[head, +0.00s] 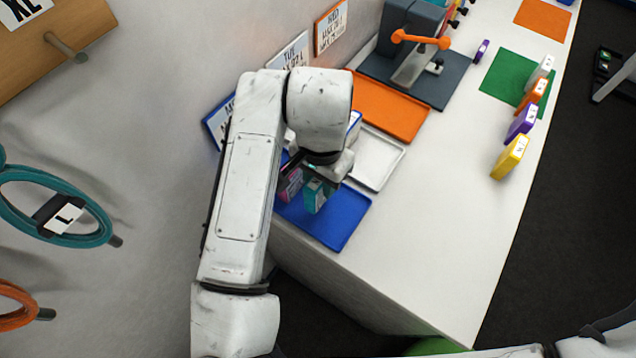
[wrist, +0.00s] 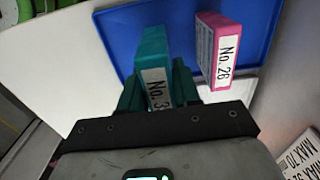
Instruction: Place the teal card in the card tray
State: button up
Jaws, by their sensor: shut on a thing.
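My gripper (head: 318,183) is shut on the teal card (head: 313,197). In the wrist view the teal card (wrist: 153,60) stands between the teal fingers of my gripper (wrist: 158,88), its white label starting "No. 3" and the rest hidden. The card is over the blue tray (head: 338,228), which also shows in the wrist view (wrist: 124,40). I cannot tell whether the card touches the tray floor. The pink card (head: 291,185) is partly hidden by my arm in the head view.
A white tray (head: 390,169) and an orange tray (head: 405,112) lie behind the blue tray. A dark machine with an orange handle (head: 421,40) stands further back. Several small coloured blocks, including a yellow one (head: 510,158), line the counter's right edge. The front counter is clear.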

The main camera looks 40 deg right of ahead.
jog(key=shift+w+f, duration=0.35)
jog(key=shift+f, duration=1.65)
jog(key=shift+f, duration=0.15)
jog(key=o, duration=1.1)
jog(key=shift+c, duration=0.2)
notch_tip(320, 180, up, 12)
jog(key=shift+r, duration=0.2)
